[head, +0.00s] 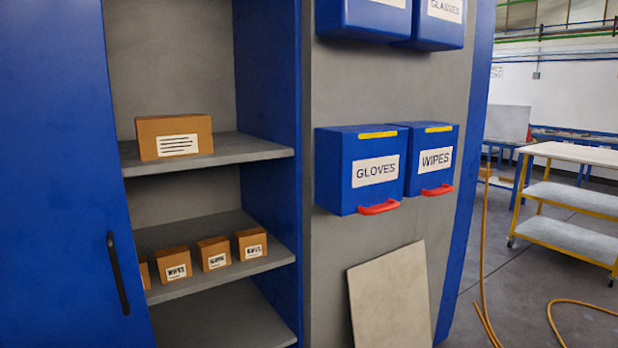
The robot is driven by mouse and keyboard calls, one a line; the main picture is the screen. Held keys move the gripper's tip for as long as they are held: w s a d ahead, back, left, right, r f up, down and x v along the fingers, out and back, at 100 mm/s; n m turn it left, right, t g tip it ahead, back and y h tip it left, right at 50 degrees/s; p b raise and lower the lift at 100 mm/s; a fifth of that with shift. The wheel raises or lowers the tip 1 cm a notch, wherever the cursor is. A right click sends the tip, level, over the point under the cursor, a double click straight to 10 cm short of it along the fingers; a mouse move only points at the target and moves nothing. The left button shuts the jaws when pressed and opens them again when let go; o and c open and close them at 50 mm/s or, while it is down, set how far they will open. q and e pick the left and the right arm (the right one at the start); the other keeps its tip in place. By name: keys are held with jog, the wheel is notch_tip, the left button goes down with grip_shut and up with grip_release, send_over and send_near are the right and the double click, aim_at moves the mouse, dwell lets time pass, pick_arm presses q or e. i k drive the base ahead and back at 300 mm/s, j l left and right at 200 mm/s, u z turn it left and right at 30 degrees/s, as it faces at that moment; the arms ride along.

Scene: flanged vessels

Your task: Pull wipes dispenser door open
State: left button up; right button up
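The wipes dispenser (422,170) is a blue box on the grey wall panel, with a white label reading WIPES (436,161). A yellow strip (438,129) runs along its top front. A red handle (437,190) sits at the lower edge of its front. The front looks closed. A similar blue gloves dispenser (345,185) with its own red handle (379,207) is directly to its left. Neither of my grippers shows in the head view.
An open blue cabinet holds a large carton (174,138) and several small boxes (212,253) on grey shelves. A flat board (391,297) leans below the dispensers. More blue dispensers (437,30) hang above. A yellow hose (483,255) and a cart (567,234) are at right.

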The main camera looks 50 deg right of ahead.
aim_at(434, 148)
jog(key=z, duration=2.4)
